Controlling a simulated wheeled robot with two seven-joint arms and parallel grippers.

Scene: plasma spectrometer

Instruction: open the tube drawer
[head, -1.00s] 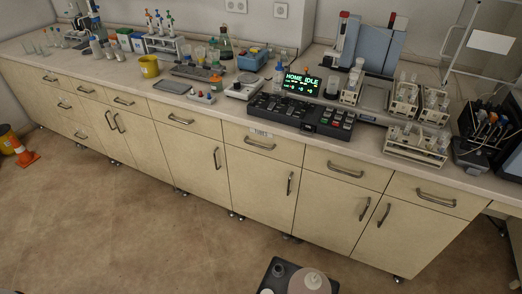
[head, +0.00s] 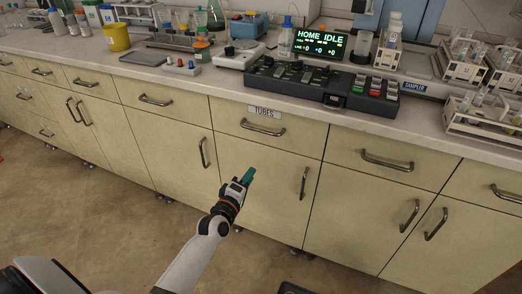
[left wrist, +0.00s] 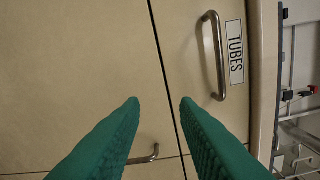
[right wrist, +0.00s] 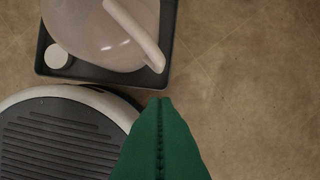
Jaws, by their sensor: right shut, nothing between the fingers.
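The tube drawer (head: 267,127) is shut in the counter front. It has a "TUBES" label (head: 264,112) and a horizontal metal handle (head: 262,128). In the left wrist view the handle (left wrist: 215,56) stands upright beside the label (left wrist: 235,52). My left gripper (head: 250,174) is below the drawer, in front of the cabinet door under it. Its green fingers (left wrist: 158,100) are apart and empty, short of the handle and not touching it. My right gripper (right wrist: 165,102) shows only in the right wrist view, its fingers together over the floor with nothing between them.
The counter (head: 215,81) above carries a control panel (head: 325,85), a display (head: 320,43) and tube racks (head: 482,112). Cabinet doors with upright handles (head: 304,183) flank the left arm. A dark tray (right wrist: 100,78) shows in the right wrist view.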

